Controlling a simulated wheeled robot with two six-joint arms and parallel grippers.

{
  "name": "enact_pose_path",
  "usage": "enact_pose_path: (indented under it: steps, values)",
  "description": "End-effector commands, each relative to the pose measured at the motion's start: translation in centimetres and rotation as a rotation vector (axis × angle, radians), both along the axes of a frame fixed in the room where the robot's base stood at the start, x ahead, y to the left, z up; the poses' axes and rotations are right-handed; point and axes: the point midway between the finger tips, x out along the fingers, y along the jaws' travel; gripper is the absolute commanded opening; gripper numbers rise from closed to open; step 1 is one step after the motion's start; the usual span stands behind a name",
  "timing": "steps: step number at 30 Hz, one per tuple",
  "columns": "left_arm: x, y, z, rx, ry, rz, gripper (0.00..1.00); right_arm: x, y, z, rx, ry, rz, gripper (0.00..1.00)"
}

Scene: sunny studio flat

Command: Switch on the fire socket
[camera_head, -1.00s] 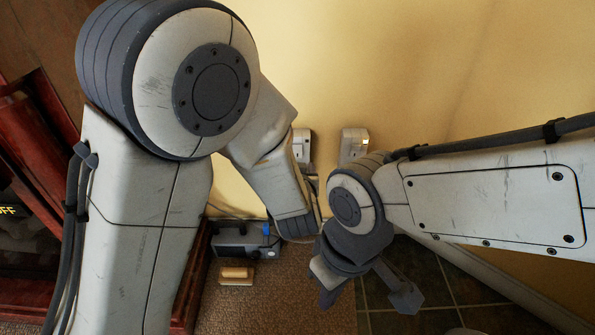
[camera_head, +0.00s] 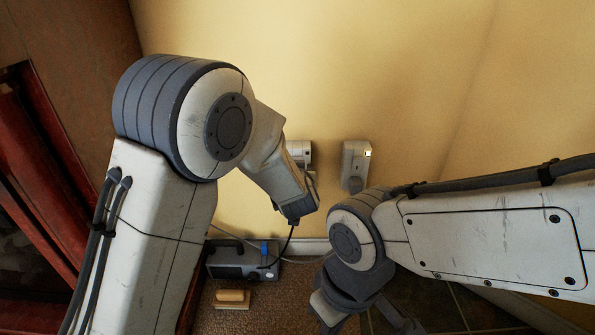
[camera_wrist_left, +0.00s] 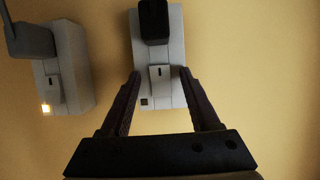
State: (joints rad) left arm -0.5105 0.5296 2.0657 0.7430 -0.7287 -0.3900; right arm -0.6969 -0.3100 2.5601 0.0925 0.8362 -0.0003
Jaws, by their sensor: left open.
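Two white wall sockets are on the yellow wall. The right socket (camera_head: 356,165) has a lit indicator; it also shows at the left of the left wrist view (camera_wrist_left: 72,75). The other socket (camera_head: 301,152) is partly behind my left arm; in the left wrist view it is central (camera_wrist_left: 173,72), with a black plug (camera_wrist_left: 153,20), a small rocker switch (camera_wrist_left: 160,80) and an unlit indicator. My left gripper (camera_wrist_left: 160,76) is open, fingers either side of this socket's switch end; contact cannot be told. My right gripper (camera_head: 362,318) is low, its fingertips cut off by the picture edge.
A grey box (camera_head: 240,262) with a blue part stands on the floor by the wall, with a tan block (camera_head: 232,299) before it. A cable hangs below the sockets. Dark red wooden furniture (camera_head: 40,150) stands at left. The wall above the sockets is clear.

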Motion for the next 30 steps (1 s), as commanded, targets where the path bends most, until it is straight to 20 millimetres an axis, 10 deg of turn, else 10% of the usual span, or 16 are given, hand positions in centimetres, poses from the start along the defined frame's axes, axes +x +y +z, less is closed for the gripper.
enact_pose_path:
  steps: [2,7,30]
  values:
    - [0.0,0.0,0.0,0.000,0.000,0.000,0.59,0.0,0.0,0.0,0.000,0.000,0.000,0.00]
    - [0.0,0.0,0.0,0.000,0.000,0.000,0.00,0.0,0.0,0.0,0.000,0.000,0.000,0.00]
    - [0.1,0.0,-0.8,0.000,-0.262,0.001,0.00,0.0,0.0,-5.7,0.000,0.000,0.000,0.00]
